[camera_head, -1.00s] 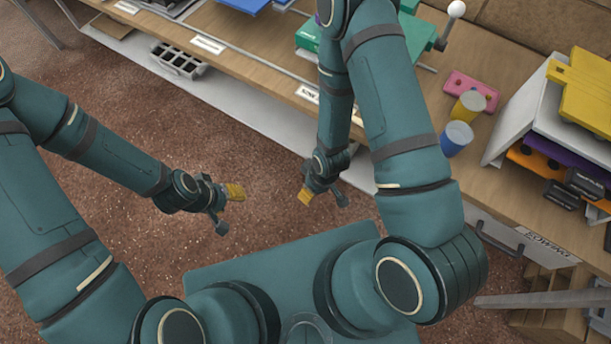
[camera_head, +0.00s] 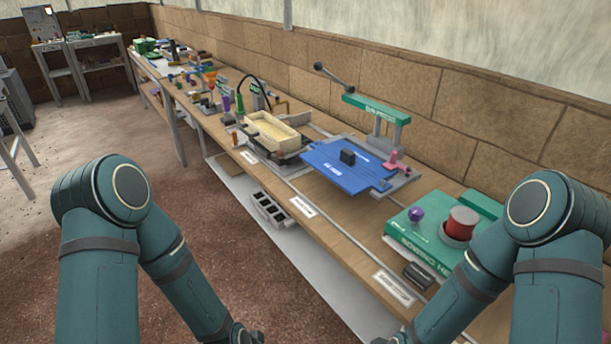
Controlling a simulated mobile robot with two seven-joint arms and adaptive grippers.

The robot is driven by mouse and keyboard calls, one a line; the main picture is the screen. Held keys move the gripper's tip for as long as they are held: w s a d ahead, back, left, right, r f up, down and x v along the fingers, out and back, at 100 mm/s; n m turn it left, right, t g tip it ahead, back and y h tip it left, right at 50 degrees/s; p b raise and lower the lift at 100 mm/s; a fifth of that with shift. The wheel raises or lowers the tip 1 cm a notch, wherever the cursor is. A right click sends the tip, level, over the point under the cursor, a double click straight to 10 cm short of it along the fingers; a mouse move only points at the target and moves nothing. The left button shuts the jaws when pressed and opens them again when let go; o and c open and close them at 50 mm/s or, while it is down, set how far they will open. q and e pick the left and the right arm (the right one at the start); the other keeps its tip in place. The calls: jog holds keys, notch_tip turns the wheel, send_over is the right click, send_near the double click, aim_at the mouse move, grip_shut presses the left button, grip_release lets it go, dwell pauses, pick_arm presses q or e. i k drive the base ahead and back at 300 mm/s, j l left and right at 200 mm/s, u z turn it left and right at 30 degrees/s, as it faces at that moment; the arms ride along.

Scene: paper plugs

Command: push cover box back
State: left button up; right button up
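No object in view is clearly marked as the cover box. A blue board (camera_head: 346,171) with a black block-shaped handle (camera_head: 348,157) lies on a grey base mid-bench. Left of it a cream, open-topped rectangular box (camera_head: 268,137) sits on a dark holder. Both my arms reach down to the bottom edge of the head view, in front of the bench. Only wrist parts show there; the fingers of both grippers are cut off by the frame. Neither arm visibly touches anything on the bench.
The long wooden bench (camera_head: 325,241) runs along a brick wall. A green press frame (camera_head: 376,109) with a lever stands behind the blue board. A green station (camera_head: 425,235) with a red cylinder (camera_head: 461,222) is nearer, at right. A grey slotted block (camera_head: 268,210) sits on the lower shelf. Floor at left is open.

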aim_at(274, 135)
jog(key=z, duration=0.3)
jog(key=i+j+z, duration=0.15)
jog(key=j+z, duration=1)
jog(key=j, duration=2.1)
jog(key=i+z, duration=0.05)
